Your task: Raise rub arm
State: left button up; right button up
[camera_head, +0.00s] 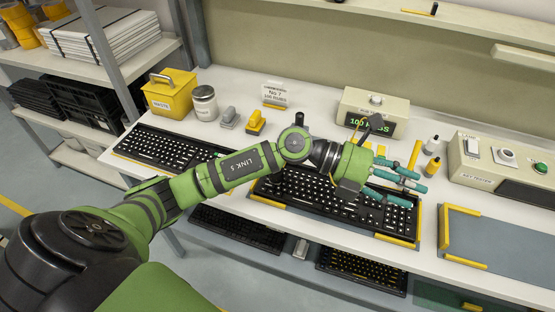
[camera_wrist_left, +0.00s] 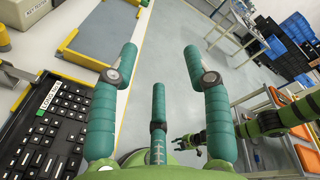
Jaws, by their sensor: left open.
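My left gripper (camera_head: 406,180) has teal fingers and hangs over the right end of the black keyboard (camera_head: 300,190). In the left wrist view its fingers (camera_wrist_left: 160,65) are spread with nothing between them. The beige counter box (camera_head: 372,112), whose display seems to read 100 RUBS, stands behind the gripper. A dark arm-like part (camera_head: 377,124) shows in front of the box, and a yellow bar (camera_head: 413,158) stands near the fingers. I cannot tell which is the rub arm. My right gripper (camera_wrist_left: 186,142) is small in the left wrist view; its fingers are unclear.
A beige key tester (camera_head: 480,160) and a yellow-edged grey mat (camera_head: 500,235) lie to the right. Small bottles (camera_head: 432,166) stand close to the fingers. A yellow waste bin (camera_head: 172,95), a jar (camera_head: 205,103) and stamps stand at the back left. Another keyboard (camera_head: 165,148) lies left.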

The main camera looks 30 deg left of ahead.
pick_arm(q)
jog(key=w+a+f+m+g+y, duration=0.1)
jog(key=a+f+m+g+y, duration=0.1)
jog(key=a+f+y, duration=0.45)
jog(key=w+a+f+m+g+y, duration=0.1)
jog(key=a+f+y, duration=0.15)
jog(key=a, duration=0.65)
jog(key=a+y, duration=0.2)
jog(key=a, duration=0.2)
jog(key=a+r+y, duration=0.1)
jog(key=a+y, duration=0.1)
jog(key=a, duration=0.3)
jog(key=a+r+g+y, duration=0.1)
jog(key=a+y, duration=0.1)
jog(key=a, duration=0.3)
jog(key=shift+w+a+n+y, duration=0.1)
jog(key=shift+w+n+y, duration=0.1)
jog(key=shift+n+y, duration=0.15)
jog(key=shift+s+a+f+p, duration=0.1)
jog(key=shift+a+f+p, duration=0.05)
jog(key=shift+f+p, duration=0.15)
notch_tip(320, 180, down, 6)
jog(key=shift+r+p, duration=0.2)
jog(key=shift+p, duration=0.9)
jog(key=shift+f, duration=0.45)
grip_shut()
pick_arm(e)
jog(key=r, duration=0.3)
jog(key=shift+a, duration=0.35)
